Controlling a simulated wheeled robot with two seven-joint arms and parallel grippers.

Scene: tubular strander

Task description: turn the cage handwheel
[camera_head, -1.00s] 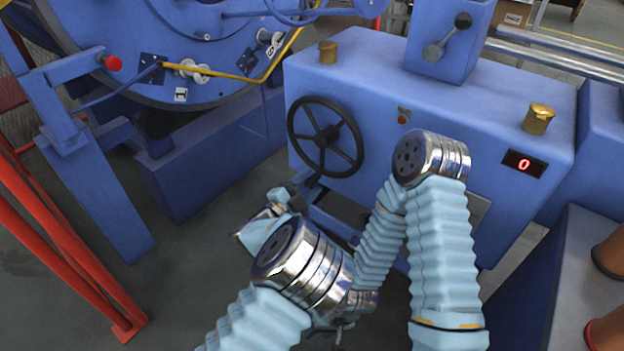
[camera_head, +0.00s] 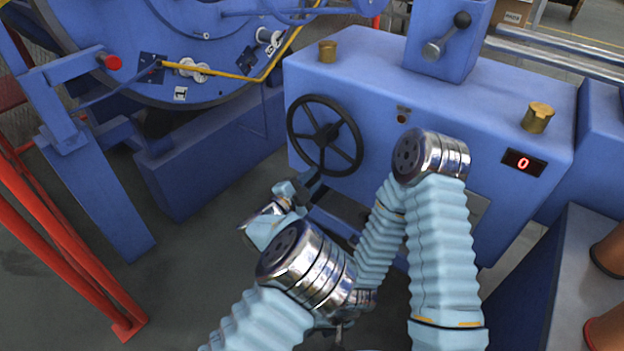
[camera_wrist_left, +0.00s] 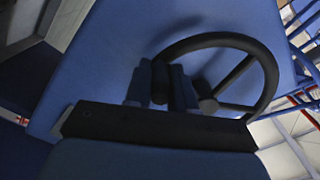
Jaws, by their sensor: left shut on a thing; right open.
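The cage handwheel (camera_head: 326,134) is a black spoked wheel on the front of the blue machine housing. In the left wrist view its rim (camera_wrist_left: 270,72) curves up and right from between my fingers. My left gripper (camera_head: 314,184) is at the wheel's lower edge in the head view. The left wrist view shows its two blue-grey fingers (camera_wrist_left: 162,86) closed around a dark part at the rim's near side; its exact shape is partly hidden. My right gripper (camera_head: 334,336) is low at the bottom edge, mostly hidden behind my left arm, with its fingers not clear.
A red digital display (camera_head: 524,163) on the housing reads 0. A lever with a black knob (camera_head: 447,37) and brass caps (camera_head: 538,117) are on top. A red frame (camera_head: 60,245) stands at the left. Bare floor lies between it and my left arm.

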